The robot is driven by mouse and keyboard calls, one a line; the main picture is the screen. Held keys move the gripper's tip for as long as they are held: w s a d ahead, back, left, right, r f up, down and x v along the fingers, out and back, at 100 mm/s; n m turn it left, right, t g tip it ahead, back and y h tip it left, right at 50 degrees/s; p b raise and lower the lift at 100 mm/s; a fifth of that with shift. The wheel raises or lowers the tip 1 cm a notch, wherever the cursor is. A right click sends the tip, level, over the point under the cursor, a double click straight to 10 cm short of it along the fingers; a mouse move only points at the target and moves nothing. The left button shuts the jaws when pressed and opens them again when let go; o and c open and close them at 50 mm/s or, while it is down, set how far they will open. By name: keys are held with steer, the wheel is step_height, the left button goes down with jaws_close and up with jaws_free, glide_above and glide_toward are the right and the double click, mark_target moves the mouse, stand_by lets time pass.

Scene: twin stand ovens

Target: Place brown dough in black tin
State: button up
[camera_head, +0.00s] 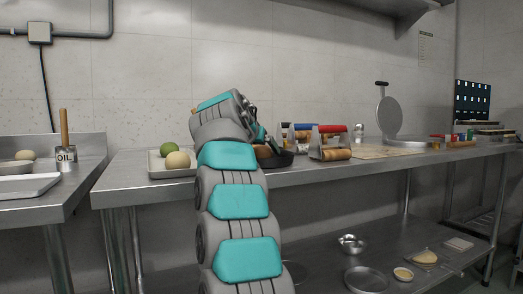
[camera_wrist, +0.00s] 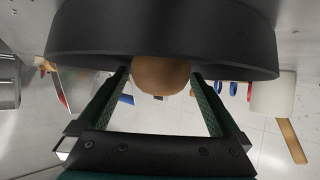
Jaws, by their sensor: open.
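The black tin (camera_head: 283,160) stands on the steel table just beyond my arm, which hides its left part. It fills the top of the wrist view as a wide dark band (camera_wrist: 230,45). The round brown dough (camera_head: 263,151) shows at the left part of the tin. In the wrist view the brown dough (camera_wrist: 160,80) lies between my finger tips and overlaps the tin's edge. I cannot tell whether it rests on the tin's floor. My gripper (camera_wrist: 159,74) is open, with one finger on each side of the dough. In the head view my arm mostly hides it.
A tray (camera_head: 155,175) with green dough (camera_head: 167,150) and beige dough (camera_head: 178,160) lies left of my arm.

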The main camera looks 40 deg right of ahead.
steer(key=v, duration=1.2)
steer(key=shift+b, duration=0.3)
